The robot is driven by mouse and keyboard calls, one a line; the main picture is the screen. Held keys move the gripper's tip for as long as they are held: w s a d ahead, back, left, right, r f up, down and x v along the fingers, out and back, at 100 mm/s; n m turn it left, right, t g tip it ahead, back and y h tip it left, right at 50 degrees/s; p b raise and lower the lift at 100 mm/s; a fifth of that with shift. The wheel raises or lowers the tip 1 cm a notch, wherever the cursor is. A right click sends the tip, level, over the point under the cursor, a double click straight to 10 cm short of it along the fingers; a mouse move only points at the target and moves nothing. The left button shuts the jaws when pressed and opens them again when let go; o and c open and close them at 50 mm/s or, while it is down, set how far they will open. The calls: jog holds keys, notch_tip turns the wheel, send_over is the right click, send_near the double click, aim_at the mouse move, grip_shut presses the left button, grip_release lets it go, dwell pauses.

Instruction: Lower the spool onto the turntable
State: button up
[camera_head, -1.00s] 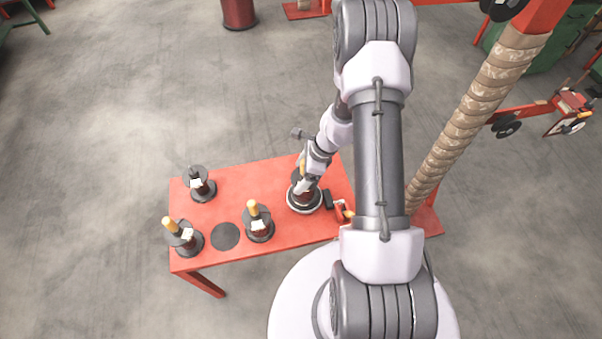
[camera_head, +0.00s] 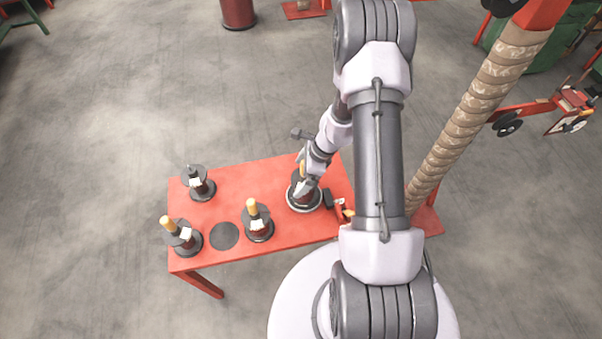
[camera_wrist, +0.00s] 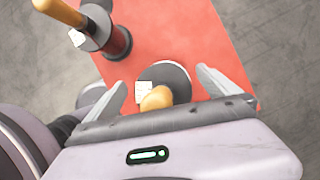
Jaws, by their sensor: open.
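The spool (camera_head: 296,190), dark with a yellow-orange handle, stands on the round, pale-rimmed turntable (camera_head: 306,210) at the right part of the red table. It looks upright and resting there, partly hidden by my gripper (camera_head: 304,181). In the wrist view my gripper (camera_wrist: 162,80) is open, with one finger on each side of the spool. The spool's dark round flange (camera_wrist: 178,78), white label and yellow handle (camera_wrist: 157,98) show between the fingers, with gaps at both sides. The turntable is mostly hidden under the spool.
Other spools stand on the red table (camera_head: 285,238): one at back left (camera_head: 199,185), one at front left (camera_head: 185,236) and one near the middle (camera_head: 258,224). An empty dark disc (camera_head: 225,235) lies between the front two. A wrapped column (camera_head: 470,110) rises at right.

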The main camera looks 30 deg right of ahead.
jog(key=p+v, duration=0.7)
jog(key=v, duration=1)
jog(key=shift+r, duration=0.2)
